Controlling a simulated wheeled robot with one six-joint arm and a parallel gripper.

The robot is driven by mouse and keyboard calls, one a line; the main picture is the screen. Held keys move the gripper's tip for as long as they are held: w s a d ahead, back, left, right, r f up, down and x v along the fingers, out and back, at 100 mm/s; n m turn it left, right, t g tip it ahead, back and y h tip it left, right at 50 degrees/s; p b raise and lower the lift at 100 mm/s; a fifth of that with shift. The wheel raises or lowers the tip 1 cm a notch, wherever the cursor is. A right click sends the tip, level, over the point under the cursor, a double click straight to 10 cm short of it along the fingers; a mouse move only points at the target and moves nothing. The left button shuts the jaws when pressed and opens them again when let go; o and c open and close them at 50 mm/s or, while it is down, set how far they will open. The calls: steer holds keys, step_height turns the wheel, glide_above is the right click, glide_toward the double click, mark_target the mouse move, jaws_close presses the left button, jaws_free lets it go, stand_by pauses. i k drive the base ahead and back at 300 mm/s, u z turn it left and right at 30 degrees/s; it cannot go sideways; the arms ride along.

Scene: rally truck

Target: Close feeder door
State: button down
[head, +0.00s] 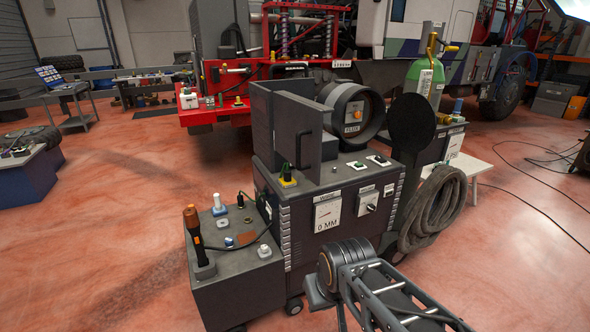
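A dark grey feeder cabinet (263,118) stands on top of the wheeled welding machine (300,235). A flat upright grey panel with a black bar handle (309,128), which looks like the feeder door, stands out from the cabinet towards me, so it appears open. Its hinge line is hard to make out. To its right is a round dark drum (372,101) with an open mouth, and a black round disc (412,123) stands upright beside it. My arm comes in at the lower right, in front of the machine. My gripper's fingers are not visible.
A low grey box with a torch (194,238) stands at the machine's left front. A coiled hose (435,208) hangs on its right, near a green gas bottle (425,82). The red truck (285,75) is behind. Open floor lies left and right; cables cross the right.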

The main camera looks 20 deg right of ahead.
mark_target(299, 120)
steer(key=u, duration=0.65)
steer(key=i, duration=0.6)
steer(key=u, duration=0.45)
